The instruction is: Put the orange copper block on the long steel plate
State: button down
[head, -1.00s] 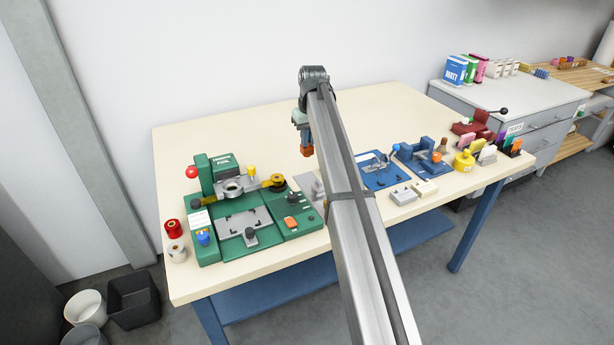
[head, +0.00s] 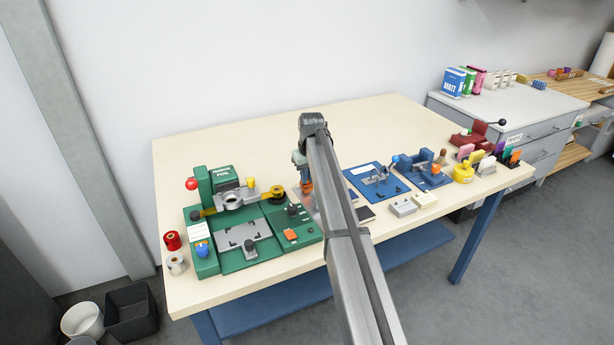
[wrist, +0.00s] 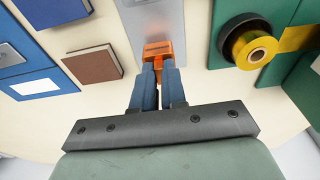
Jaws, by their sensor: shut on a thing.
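My gripper (wrist: 158,85) is shut on the orange copper block (wrist: 158,48), which shows between and beyond the fingertips in the wrist view. In the head view the orange block (head: 307,187) is low over the table, partly hidden by my arm. The long steel plate (wrist: 155,18) is a grey strip running away from the block in the wrist view. The block overlaps the plate's near end in that view. I cannot tell whether it touches the plate. In the head view my arm covers much of the plate.
A green machine (head: 265,244) stands close on the left, with a yellow tape roll (wrist: 254,48) near the plate. The table's back is clear.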

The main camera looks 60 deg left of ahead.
jog(key=c, duration=1.7)
grip_release()
jog(key=shift+f, duration=0.1)
jog(key=o, duration=0.5)
jog(key=r, duration=0.4)
jog(key=d+r, duration=0.1)
jog(key=r, duration=0.3)
jog(key=d+r, duration=0.1)
jog(key=r, duration=0.3)
jog(key=shift+r, duration=0.1)
